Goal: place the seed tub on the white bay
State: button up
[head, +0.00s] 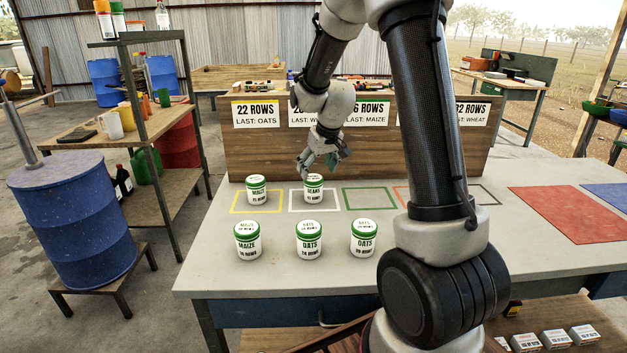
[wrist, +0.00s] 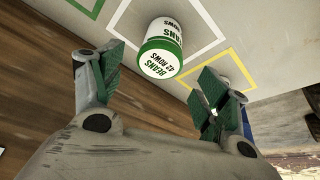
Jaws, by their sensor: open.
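A white seed tub with a green lid, marked BEANS 42 ROWS (head: 314,189), stands upright inside the white bay (head: 293,212). In the wrist view the tub (wrist: 160,58) lies ahead of the fingers, with the white outline (wrist: 205,48) around it. My gripper (head: 320,161) is open and empty, just above and behind the tub. In the wrist view its green-padded fingers are spread wide, and the tub appears clear of both. A MAIZE tub (head: 256,190) stands in the yellow bay (head: 236,208). Another MAIZE tub (head: 248,240) and two OATS tubs (head: 309,240), (head: 364,239) stand in front.
A wooden board (head: 258,155) with row signs rises behind the bays. The green bay (head: 369,199) is empty. A red mat (head: 567,214) lies at the right. My arm hides part of the table's middle right. A blue barrel (head: 80,215) stands left of the table.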

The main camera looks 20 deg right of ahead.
jog(key=shift+v, duration=1.1)
jog(key=s+a+r, duration=0.1)
jog(key=s+r, duration=0.9)
jog(key=s, duration=1)
jog(key=s+r, duration=0.3)
jog(key=s, duration=0.9)
jog(key=shift+s+a+m, duration=0.4)
jog(key=shift+a, duration=0.05)
